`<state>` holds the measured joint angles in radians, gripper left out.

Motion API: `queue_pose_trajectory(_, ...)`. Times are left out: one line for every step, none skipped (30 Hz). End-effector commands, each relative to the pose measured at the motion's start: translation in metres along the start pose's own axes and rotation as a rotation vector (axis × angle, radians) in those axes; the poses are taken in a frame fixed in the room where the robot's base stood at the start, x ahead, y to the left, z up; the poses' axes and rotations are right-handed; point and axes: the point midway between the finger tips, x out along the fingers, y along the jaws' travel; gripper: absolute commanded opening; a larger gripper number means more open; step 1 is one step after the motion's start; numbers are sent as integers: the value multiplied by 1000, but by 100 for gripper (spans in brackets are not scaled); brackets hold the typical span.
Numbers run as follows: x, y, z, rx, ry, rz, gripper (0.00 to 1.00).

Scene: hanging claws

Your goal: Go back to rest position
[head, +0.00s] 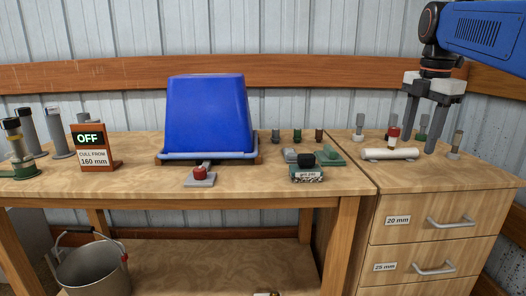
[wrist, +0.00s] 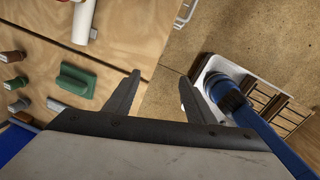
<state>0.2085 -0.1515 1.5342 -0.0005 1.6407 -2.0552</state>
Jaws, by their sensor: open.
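My gripper (head: 418,128) hangs fingers down above the drawer cabinet's top at the right, below my blue arm. Its two dark fingers are apart with nothing between them. In the wrist view, the open gripper (wrist: 158,85) points past the edge of the wooden top, with floor below. A white cylinder (head: 389,154) lies on the cabinet top beside the gripper in the head view. A small red-capped piece (head: 393,133) shows just behind the cylinder.
A blue bin (head: 208,115) stands upside down mid-bench. An OFF sign (head: 90,139) and several dark cylinders stand at the left. A green block (wrist: 76,80) and small pegs lie near the bench's right end. A metal bucket (head: 92,275) is below.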

Motion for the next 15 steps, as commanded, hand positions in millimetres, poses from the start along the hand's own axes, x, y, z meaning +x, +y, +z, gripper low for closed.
queue_pose_trajectory(8,-11,-11,72,-4,12,50)
queue_pose_trajectory(12,-16,-16,121,-6,19,50)
queue_pose_trajectory(19,-23,-24,187,-8,29,50)
queue_pose_trajectory(24,-27,-29,235,-10,38,50)
queue_pose_trajectory(29,-33,-34,283,-10,46,50)
queue_pose_trajectory(37,-40,-41,349,-10,56,50)
queue_pose_trajectory(42,-45,-46,398,-10,65,50)
queue_pose_trajectory(48,-51,-51,447,-9,73,50)
queue_pose_trajectory(56,-58,-58,512,-7,84,50)
queue_pose_trajectory(62,-64,-63,560,-5,94,50)
queue_pose_trajectory(69,-70,-68,609,-2,101,50)
queue_pose_trajectory(77,-77,-74,674,2,112,50)
queue_pose_trajectory(84,-83,-79,724,5,121,50)
queue_pose_trajectory(91,-89,-84,772,10,128,50)
queue_pose_trajectory(99,-97,-90,837,16,140,50)
